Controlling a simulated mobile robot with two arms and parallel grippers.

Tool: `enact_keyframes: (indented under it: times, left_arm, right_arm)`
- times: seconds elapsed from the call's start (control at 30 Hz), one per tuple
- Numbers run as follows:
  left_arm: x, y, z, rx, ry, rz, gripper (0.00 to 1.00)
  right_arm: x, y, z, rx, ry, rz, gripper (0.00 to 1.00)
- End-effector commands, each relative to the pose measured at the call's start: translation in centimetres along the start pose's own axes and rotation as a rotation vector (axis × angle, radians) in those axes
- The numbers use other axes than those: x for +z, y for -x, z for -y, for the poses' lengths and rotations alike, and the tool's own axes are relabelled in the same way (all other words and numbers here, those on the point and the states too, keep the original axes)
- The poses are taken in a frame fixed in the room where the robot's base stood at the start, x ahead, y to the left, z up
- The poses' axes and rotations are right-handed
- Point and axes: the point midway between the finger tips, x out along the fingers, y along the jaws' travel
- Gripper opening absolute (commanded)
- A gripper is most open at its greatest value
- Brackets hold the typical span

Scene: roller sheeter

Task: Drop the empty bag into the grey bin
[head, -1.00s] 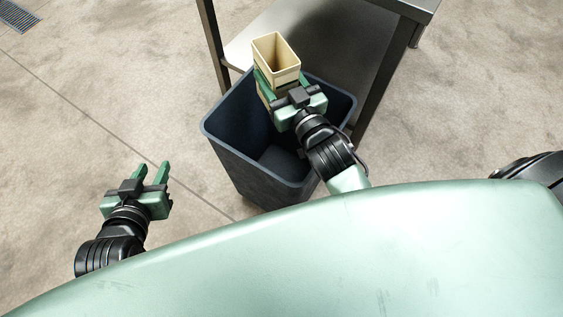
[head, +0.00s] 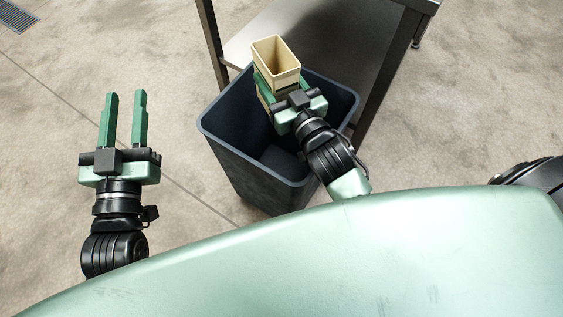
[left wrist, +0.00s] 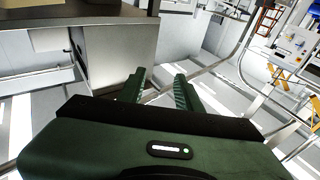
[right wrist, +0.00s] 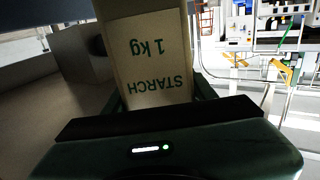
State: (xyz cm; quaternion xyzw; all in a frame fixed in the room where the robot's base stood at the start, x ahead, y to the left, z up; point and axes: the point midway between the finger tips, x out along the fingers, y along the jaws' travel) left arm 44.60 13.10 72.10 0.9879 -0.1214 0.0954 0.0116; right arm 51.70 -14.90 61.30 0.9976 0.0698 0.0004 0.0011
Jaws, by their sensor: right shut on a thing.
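The bag (head: 276,61) is a tan, box-shaped, open-topped packet. From above I see no contents in it. In the right wrist view the bag (right wrist: 158,65) shows the print "STARCH 1 kg", upside down. My right gripper (head: 272,89) is shut on the bag and holds it upright over the far part of the grey bin. The grey bin (head: 240,160) is dark blue-grey, open at the top and stands on the floor. My left gripper (head: 124,120) is open and empty, left of the bin; its fingers also show apart in the left wrist view (left wrist: 160,85).
A steel table (head: 300,35) with a lower shelf stands just behind the bin, its legs close to the bin's rim. A floor grate (head: 16,15) lies at the far left. The floor left of the bin is clear.

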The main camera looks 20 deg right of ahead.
Motion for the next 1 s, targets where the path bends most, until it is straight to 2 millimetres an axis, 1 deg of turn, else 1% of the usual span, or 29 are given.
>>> enact_keyframes:
  times: [0.1, 0.3, 0.43, 0.67, 0.7, 0.77, 0.8, 1.0]
  left_arm:
    - [-1.3, 0.0, -0.2, 0.004, 0.003, -0.077, 0.34]
    - [-2.9, 0.1, -0.4, 0.009, 0.005, -0.158, 0.34]
    - [-3.3, 0.1, -0.5, 0.01, 0.006, -0.177, 0.34]
    - [-3.4, 0.1, -0.5, 0.01, 0.006, -0.179, 0.34]
    - [-3.4, 0.1, -0.5, 0.01, 0.006, -0.179, 0.34]
    - [-3.4, 0.1, -0.5, 0.01, 0.006, -0.179, 0.34]
    - [-3.4, 0.1, -0.5, 0.01, 0.006, -0.179, 0.34]
    - [-3.3, 0.1, -0.5, 0.01, 0.006, -0.178, 0.34]
  right_arm:
    - [0.4, 0.0, 0.0, 0.0, 0.0, -0.001, 0.0]
    - [0.6, 0.0, 0.0, 0.0, 0.0, -0.001, 0.0]
    - [0.6, 0.0, 0.0, 0.0, 0.0, -0.001, 0.0]
    - [0.6, 0.0, 0.0, 0.0, 0.0, -0.001, 0.0]
    - [0.6, 0.0, 0.0, 0.0, 0.0, -0.001, 0.61]
    - [0.6, 0.0, 0.0, 0.0, 0.0, -0.001, 0.78]
    - [0.6, 0.0, 0.0, 0.0, 0.0, -0.001, 0.81]
    - [0.6, 0.0, 0.0, 0.0, 0.0, 0.0, 0.81]
